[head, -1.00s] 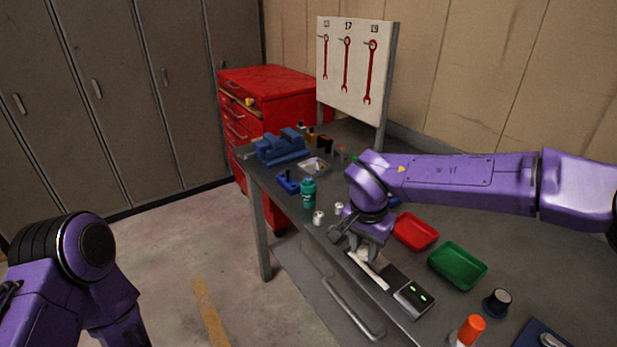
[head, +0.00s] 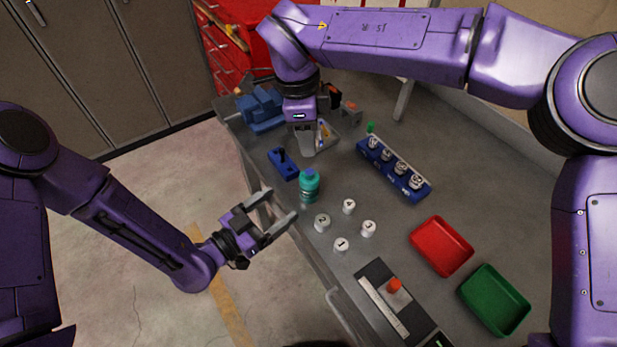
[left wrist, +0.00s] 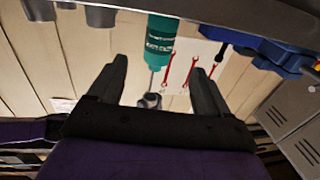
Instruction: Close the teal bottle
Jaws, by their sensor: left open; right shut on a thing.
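The teal bottle (head: 309,186) stands upright near the bench's left edge. In the left wrist view the teal bottle (left wrist: 160,45) appears upside down, beyond and between the fingers, with a narrow pale end. My left gripper (head: 283,208) is open and empty, just left of the bottle, fingers pointing towards it but apart from it.
A small blue block (head: 284,165) sits left of the bottle. Several numbered white pieces (head: 341,244) stand in front. A blue rack (head: 409,186), red tray (head: 441,246) and green tray (head: 495,300) lie to the right. A blue vise (head: 261,110) is at the far end.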

